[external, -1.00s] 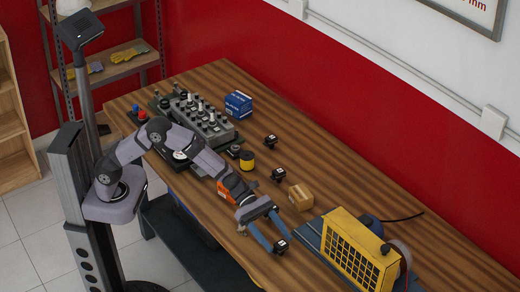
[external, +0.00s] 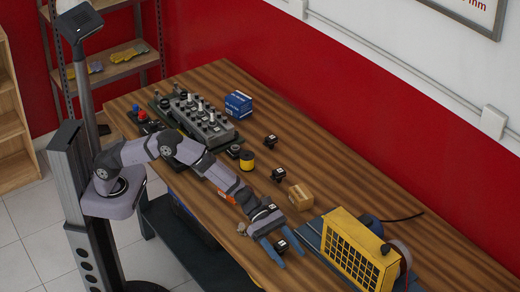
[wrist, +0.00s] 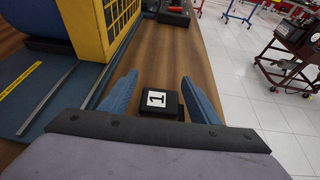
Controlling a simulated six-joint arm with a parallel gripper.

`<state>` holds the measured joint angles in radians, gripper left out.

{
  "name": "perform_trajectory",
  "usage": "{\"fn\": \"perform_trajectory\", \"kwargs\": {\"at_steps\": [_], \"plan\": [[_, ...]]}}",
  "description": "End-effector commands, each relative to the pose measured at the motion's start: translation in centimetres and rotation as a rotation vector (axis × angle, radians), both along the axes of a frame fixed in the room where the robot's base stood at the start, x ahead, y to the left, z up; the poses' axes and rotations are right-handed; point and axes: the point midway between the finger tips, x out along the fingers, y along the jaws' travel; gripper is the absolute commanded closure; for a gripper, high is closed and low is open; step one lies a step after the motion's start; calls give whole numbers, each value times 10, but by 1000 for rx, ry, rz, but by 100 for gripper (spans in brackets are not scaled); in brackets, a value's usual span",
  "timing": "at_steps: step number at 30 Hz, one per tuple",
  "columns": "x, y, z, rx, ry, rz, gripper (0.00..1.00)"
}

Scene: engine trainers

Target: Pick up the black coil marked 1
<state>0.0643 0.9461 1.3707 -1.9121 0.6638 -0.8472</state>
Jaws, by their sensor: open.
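The black coil marked 1 (wrist: 160,103) lies on the wooden table between my two blue fingers in the wrist view, its white label with the 1 facing up. In the external view the coil (external: 282,246) shows between the fingertips, near the table's front edge. My gripper (external: 283,252) is open, with a finger on each side of the coil; it also shows in the wrist view (wrist: 155,90). A small gap shows between the coil and each finger in the wrist view. Whether the fingers reach down to the table is hard to tell.
A yellow-grilled machine (external: 350,255) on a blue base stands just to the right. A cardboard box (external: 300,197) and two more black coils (external: 278,174) (external: 271,141) lie behind. A grey engine block (external: 205,120) and a blue box (external: 238,104) stand farther back.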

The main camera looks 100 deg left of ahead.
Motion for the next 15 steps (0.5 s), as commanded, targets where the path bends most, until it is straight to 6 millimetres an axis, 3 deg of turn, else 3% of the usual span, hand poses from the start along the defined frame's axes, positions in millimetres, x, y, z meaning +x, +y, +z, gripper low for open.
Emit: {"fn": "perform_trajectory", "kwargs": {"at_steps": [6, 11, 15], "plan": [[0, 0, 0, 0, 0, 0, 44], [0, 0, 0, 0, 0, 1, 80], [1, 0, 1, 0, -2, 1, 82]]}}
